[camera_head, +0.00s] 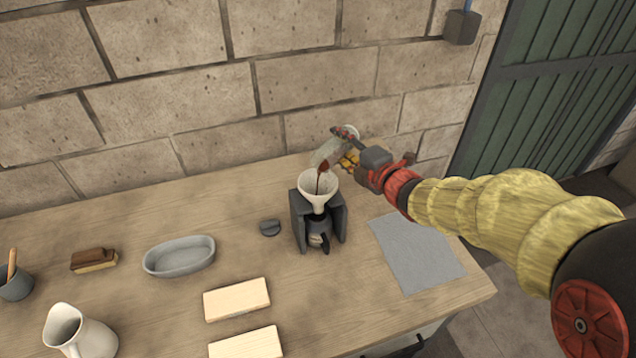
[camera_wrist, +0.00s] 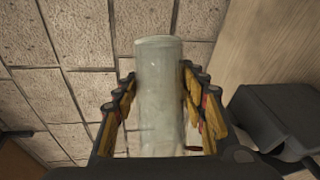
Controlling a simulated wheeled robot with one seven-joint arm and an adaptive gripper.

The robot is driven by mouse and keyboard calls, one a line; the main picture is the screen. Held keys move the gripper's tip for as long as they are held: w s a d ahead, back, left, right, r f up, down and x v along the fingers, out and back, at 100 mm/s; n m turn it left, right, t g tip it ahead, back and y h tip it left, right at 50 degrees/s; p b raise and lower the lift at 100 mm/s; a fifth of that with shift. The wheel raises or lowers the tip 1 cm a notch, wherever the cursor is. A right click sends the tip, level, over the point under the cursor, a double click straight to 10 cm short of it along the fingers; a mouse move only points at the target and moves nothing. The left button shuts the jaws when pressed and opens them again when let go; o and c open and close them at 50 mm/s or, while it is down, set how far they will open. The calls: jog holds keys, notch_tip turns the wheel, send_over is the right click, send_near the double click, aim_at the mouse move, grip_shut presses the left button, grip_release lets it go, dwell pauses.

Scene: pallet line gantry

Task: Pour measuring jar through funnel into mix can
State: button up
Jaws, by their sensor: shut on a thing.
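The measuring jar (camera_head: 326,153) is clear and tilted, its mouth down to the left above the white funnel (camera_head: 319,188). A dark reddish-brown stream runs from it into the funnel. My gripper (camera_head: 348,148) is shut on the jar; in the wrist view the jar (camera_wrist: 160,95) stands between the yellow-padded fingers (camera_wrist: 158,115). The funnel sits in a dark grey stand (camera_head: 299,220), above the mix can (camera_head: 318,232), a small dark can partly hidden inside the stand. The inside of the can does not show.
A grey oval dish (camera_head: 180,256), a brush (camera_head: 94,260), a white pitcher (camera_head: 80,332) and pale wooden blocks (camera_head: 237,299) lie further left and front. A grey cloth (camera_head: 416,252) lies flat at right.

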jog(key=shift+s+a+r+n+t+b, duration=0.15)
jog(key=shift+r+n+t+b, duration=0.3)
jog(key=shift+b, duration=1.45)
jog(key=shift+f+b, duration=0.1)
jog(key=shift+b, duration=0.4)
